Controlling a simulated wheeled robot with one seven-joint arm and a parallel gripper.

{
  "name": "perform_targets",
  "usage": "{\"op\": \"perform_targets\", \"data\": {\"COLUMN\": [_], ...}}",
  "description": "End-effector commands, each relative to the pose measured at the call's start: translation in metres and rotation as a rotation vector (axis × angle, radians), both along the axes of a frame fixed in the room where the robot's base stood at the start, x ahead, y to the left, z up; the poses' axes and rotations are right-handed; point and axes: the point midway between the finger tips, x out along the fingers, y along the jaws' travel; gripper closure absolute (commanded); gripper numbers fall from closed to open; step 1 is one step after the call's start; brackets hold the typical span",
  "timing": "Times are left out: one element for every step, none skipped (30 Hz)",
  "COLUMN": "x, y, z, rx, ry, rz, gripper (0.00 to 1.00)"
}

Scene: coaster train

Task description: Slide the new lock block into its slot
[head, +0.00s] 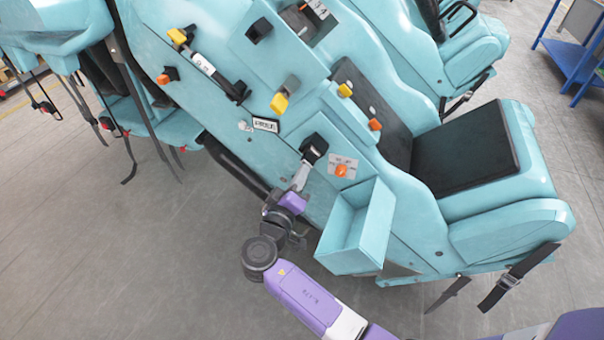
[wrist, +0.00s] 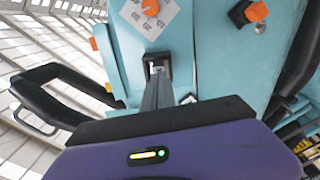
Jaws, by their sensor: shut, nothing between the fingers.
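A black square block or housing (head: 314,148) stands on the teal side panel of the coaster car. In the wrist view the same black part (wrist: 157,60) shows a pale opening or inner face. My gripper (head: 304,168) is shut and empty, its fingertips right at the black part; whether they touch it is hard to tell. I cannot tell for sure whether this part is the new lock block, its slot, or both together, as the fingers hide its lower side.
An orange knob on a grey label plate (head: 342,168) sits beside my gripper. A teal open bin (head: 358,228) juts out just below. Yellow-and-grey (head: 285,95) and black-and-orange (head: 168,75) fittings stick out farther up the panel. Black straps (head: 515,280) hang off the car.

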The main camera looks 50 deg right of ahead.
Motion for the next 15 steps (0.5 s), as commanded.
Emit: {"op": "perform_targets", "data": {"x": [-0.001,-0.002,-0.004,-0.005,-0.005,-0.006,-0.007,-0.008,-0.008,-0.009,-0.009,-0.009,-0.01,-0.011,-0.012], "y": [0.004,0.007,0.01,0.013,0.016,0.019,0.02,0.022,0.023,0.023,0.024,0.026,0.029,0.031,0.036], "z": [-0.001,-0.001,-0.002,-0.002,-0.001,-0.001,-0.001,-0.001,-0.001,-0.001,-0.001,-0.001,-0.001,-0.001,-0.002], "rx": [0.0,-0.001,0.0,0.0,0.0,0.0,0.0,0.0,0.0,0.0,0.0,0.0,0.0,0.0,0.0], "ry": [0.0,0.001,0.001,0.001,0.001,0.0,0.0,0.0,0.0,0.0,0.0,0.0,0.0,0.0,0.0], "rz": [0.002,0.002,0.001,0.001,0.003,0.003,0.002,0.001,0.0,0.0,0.0,0.001,0.002,0.004,0.004], "gripper": [1.0,1.0,1.0,1.0,1.0,1.0,1.0,1.0,1.0,1.0,1.0,1.0,1.0,1.0,1.0]}}
